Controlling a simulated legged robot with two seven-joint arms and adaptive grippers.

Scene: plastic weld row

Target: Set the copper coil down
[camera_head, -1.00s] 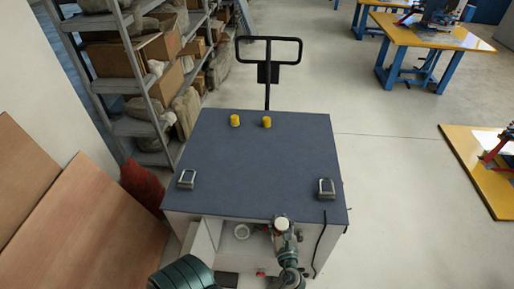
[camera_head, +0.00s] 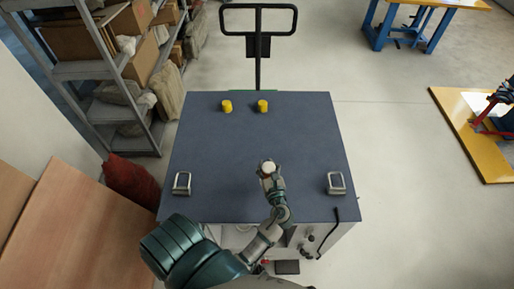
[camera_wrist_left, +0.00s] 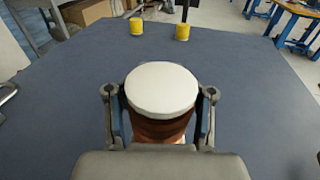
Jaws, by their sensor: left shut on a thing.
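The copper coil (camera_wrist_left: 162,128) is a brown-copper spool with a white round top, seen large in the left wrist view. Its white top also shows in the head view (camera_head: 268,168). My left gripper (camera_wrist_left: 160,115) is shut on it, with one finger on each side. In the head view my left gripper (camera_head: 269,173) is over the blue-grey top of the cart (camera_head: 215,145), near the middle. Whether the coil's base touches the top is hidden. My right gripper is not in view.
Two yellow cylinders (camera_head: 227,106) (camera_head: 263,105) stand toward the cart's far edge. Metal handles (camera_head: 182,184) (camera_head: 336,183) sit at its left and right near corners. A black push handle (camera_head: 258,45) rises behind. The top between coil and cylinders is clear.

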